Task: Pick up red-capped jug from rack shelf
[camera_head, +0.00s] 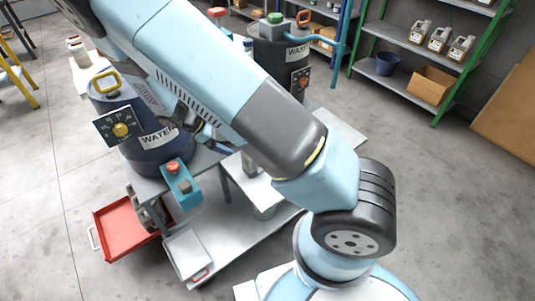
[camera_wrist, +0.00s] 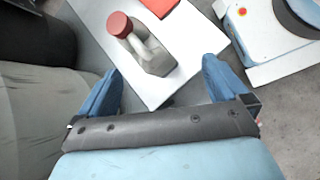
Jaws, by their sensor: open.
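A green-posted rack (camera_head: 400,42) at the right holds several grey jugs (camera_head: 439,39), a blue bucket (camera_head: 387,63) and a cardboard box (camera_head: 430,85). A cart (camera_head: 240,235) with a dark water drum (camera_head: 120,110) stands under my arm. A red tray (camera_head: 125,225) sits low left.

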